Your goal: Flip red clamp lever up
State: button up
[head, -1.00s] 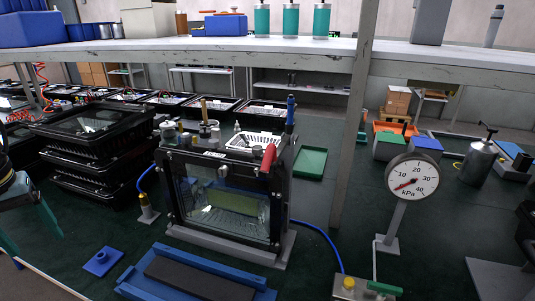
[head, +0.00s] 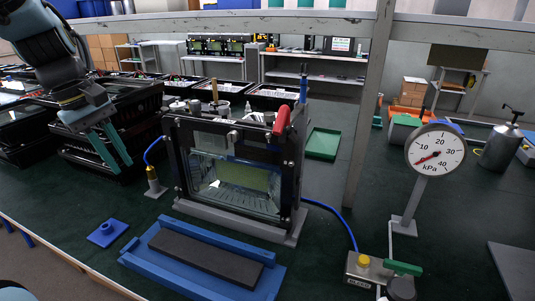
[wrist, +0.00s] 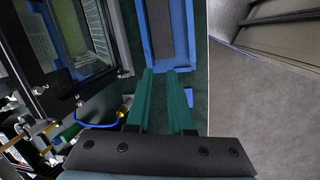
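The red clamp lever (head: 282,121) sits at the upper right corner of the black-framed floodlight housing (head: 232,185) in the head view. It is tilted, its top leaning right. The housing stands upright in a grey base, its glass front facing me. My gripper (head: 113,160) is at the left, apart from the lever and in front of the stacked black housings. In the wrist view my gripper (wrist: 166,72) shows two green fingers spread apart with nothing between them. The housing's glass (wrist: 85,32) shows at the upper left there; I cannot make out the lever in that view.
A blue tray with a dark pad (head: 205,258) lies in front of the housing. A pressure gauge (head: 435,150) stands at the right, and a blue rod (head: 303,88) rises behind the lever. A blue hose (head: 335,218) runs along the green bench.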

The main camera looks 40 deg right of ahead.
jog(key=s+d+g+b, duration=0.1)
jog(key=d, duration=0.4)
jog(key=s+d+r+n+g+h+b, duration=0.1)
jog(key=s+d+b, duration=0.1)
jog(key=d, duration=0.2)
jog(key=s+d+r+n+g+h+b, duration=0.1)
jog(key=d+b, duration=0.1)
jog(key=d, duration=0.3)
jog(key=shift+s+d+r+g, duration=0.25)
jog(key=shift+s+d+g, duration=0.05)
jog(key=shift+s+d, duration=0.1)
grip_shut()
jog(key=s+d+r+g+b, duration=0.2)
jog(key=s+d+r, duration=0.2)
jog(key=s+d, duration=0.1)
jog(key=shift+s+d+r+n+h, duration=0.15)
jog(key=shift+d+r+n+h, duration=0.15)
jog(key=shift+d, duration=0.1)
jog(key=x, duration=1)
jog(key=r, duration=0.2)
jog(key=s+r+p, duration=0.1)
jog(key=r, duration=0.1)
jog(key=shift+a, duration=0.1)
jog(key=shift+r+p, duration=0.15)
jog(key=shift+p, duration=0.25)
